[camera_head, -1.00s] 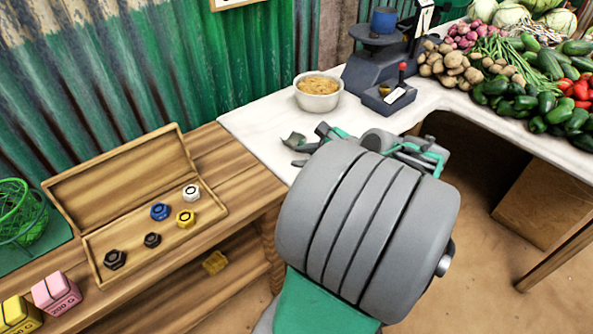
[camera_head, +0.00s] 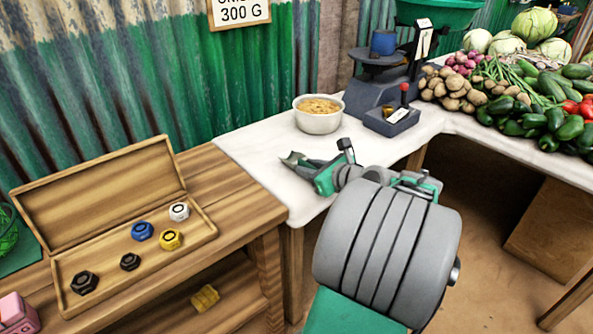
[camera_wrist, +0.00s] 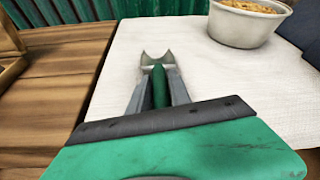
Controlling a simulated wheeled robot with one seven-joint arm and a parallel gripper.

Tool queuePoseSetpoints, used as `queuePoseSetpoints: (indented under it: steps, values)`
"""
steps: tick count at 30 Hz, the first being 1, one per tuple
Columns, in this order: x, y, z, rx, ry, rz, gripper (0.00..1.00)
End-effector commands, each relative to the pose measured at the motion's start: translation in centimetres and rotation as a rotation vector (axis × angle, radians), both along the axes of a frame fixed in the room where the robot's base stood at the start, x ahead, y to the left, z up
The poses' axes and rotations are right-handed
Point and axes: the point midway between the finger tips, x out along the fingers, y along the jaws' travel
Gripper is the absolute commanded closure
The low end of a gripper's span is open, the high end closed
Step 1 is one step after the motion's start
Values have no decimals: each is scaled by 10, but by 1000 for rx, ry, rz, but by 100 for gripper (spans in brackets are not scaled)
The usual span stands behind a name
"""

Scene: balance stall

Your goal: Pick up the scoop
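The scoop has a metal head and a green handle. In the wrist view the scoop (camera_wrist: 158,86) lies straight ahead, its handle between my two grey fingers and its forked-looking head just beyond the tips. My gripper (camera_wrist: 159,75) looks closed on the handle; the rear of the handle is hidden by my gripper body. In the head view the scoop's metal head (camera_head: 293,158) shows at the near left part of the white counter, with my gripper (camera_head: 316,168) behind it, low over the surface. I cannot tell whether the scoop touches the counter.
A white bowl of grain (camera_head: 318,122) stands beyond my gripper. A scale (camera_head: 380,82) and a small dark box (camera_head: 391,121) stand further right, then vegetables (camera_head: 520,95). A wooden table (camera_head: 240,205) with an open tray of weights (camera_head: 205,240) is at left. Counter left of the bowl is clear.

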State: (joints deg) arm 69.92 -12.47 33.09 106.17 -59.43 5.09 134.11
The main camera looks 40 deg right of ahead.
Motion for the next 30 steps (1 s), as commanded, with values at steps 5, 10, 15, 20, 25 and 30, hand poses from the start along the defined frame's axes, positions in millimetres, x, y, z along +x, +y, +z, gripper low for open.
queuePoseSetpoints:
  steps: [5, 10, 15, 20, 25, 30]
  values:
    - [2, 0, 0, 0, 1, 0, 76]
    - [2, 0, 0, 0, 1, 0, 86]
    - [2, 0, 0, 0, 1, 0, 100]
    - [2, 0, 0, 0, 1, 0, 100]
    - [2, 0, 0, -1, 0, 0, 100]
    - [2, 0, 1, -1, 1, 0, 100]
